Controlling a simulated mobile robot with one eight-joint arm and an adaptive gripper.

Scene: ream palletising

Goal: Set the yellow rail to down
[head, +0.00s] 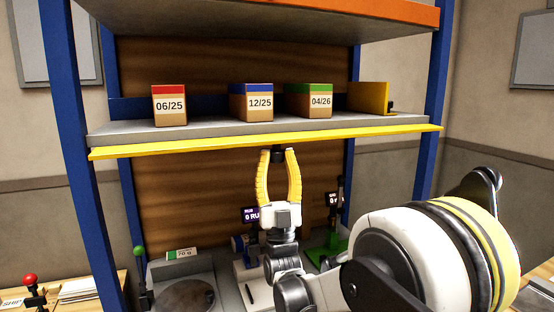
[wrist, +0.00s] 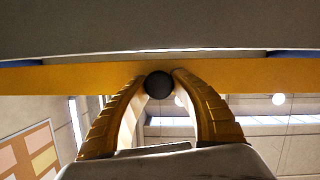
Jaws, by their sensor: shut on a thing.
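The yellow rail (head: 220,142) runs along the front edge of the grey shelf, just below its top surface. It crosses the whole wrist view as a yellow band (wrist: 60,76). A round black knob (wrist: 159,84) sits under the rail at its middle, and it shows dark in the head view (head: 278,155). My gripper (head: 278,154) points up from below with its yellow fingers closed on the knob. In the wrist view the fingertips (wrist: 159,78) touch the knob from both sides.
On the shelf (head: 210,130) stand boxes marked 06/25 (head: 170,105), 12/25 (head: 251,102) and 04/26 (head: 309,100), plus a yellow upright plate (head: 368,98). Blue posts (head: 80,150) flank the shelf. Below are a scale (head: 188,295) and a green-based device (head: 328,240).

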